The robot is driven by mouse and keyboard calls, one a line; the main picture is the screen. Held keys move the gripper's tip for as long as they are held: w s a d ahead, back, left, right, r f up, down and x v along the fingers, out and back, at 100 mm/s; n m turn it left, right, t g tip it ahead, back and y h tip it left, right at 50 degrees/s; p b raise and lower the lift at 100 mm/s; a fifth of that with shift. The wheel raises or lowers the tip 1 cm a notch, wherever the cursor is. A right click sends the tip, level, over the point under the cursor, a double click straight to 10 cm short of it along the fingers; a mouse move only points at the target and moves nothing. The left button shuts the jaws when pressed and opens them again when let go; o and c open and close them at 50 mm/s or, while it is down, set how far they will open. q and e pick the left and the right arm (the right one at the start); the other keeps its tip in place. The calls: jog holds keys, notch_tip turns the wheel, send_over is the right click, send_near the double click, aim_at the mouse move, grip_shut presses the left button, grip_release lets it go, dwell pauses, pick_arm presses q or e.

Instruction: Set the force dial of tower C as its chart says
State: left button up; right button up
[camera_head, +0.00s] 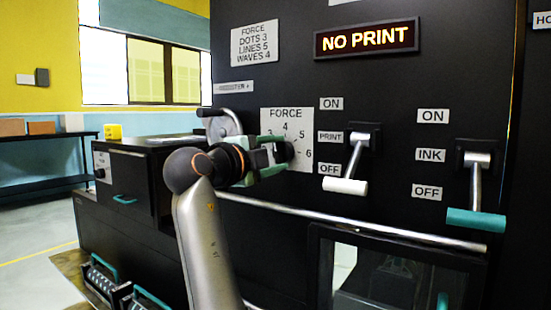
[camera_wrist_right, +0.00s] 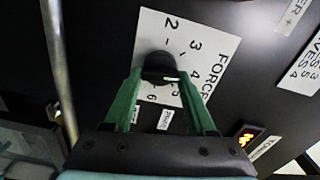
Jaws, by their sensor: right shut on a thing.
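The force dial plate (camera_head: 273,117) is white with numbers around a black knob (camera_head: 287,151). My right gripper (camera_head: 277,154) is at the knob, its green fingers closed on the knob's sides. In the right wrist view the knob (camera_wrist_right: 158,64) sits between the fingertips (camera_wrist_right: 160,76). A light mark on its edge is on the side of the 4 and 5; its exact number cannot be told. The chart (camera_head: 255,44) above reads FORCE, DOTS 3, LINES 5, WAVES 4. No tower letter is readable. My left gripper is out of view.
A lit sign (camera_head: 366,39) reads NO PRINT. Right of the dial, the print lever's white handle (camera_head: 345,186) and the ink lever's teal handle (camera_head: 475,218) hang by their OFF labels. A metal rail (camera_head: 400,231) runs below. A curved metal handle (camera_head: 222,124) is left of the dial.

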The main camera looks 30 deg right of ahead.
jog(key=shift+m, duration=1)
jog(key=o, duration=1.4)
jog(key=shift+c, duration=0.2)
jog(key=b+v, duration=0.1)
jog(key=v, duration=1.1)
jog(key=shift+a, duration=0.2)
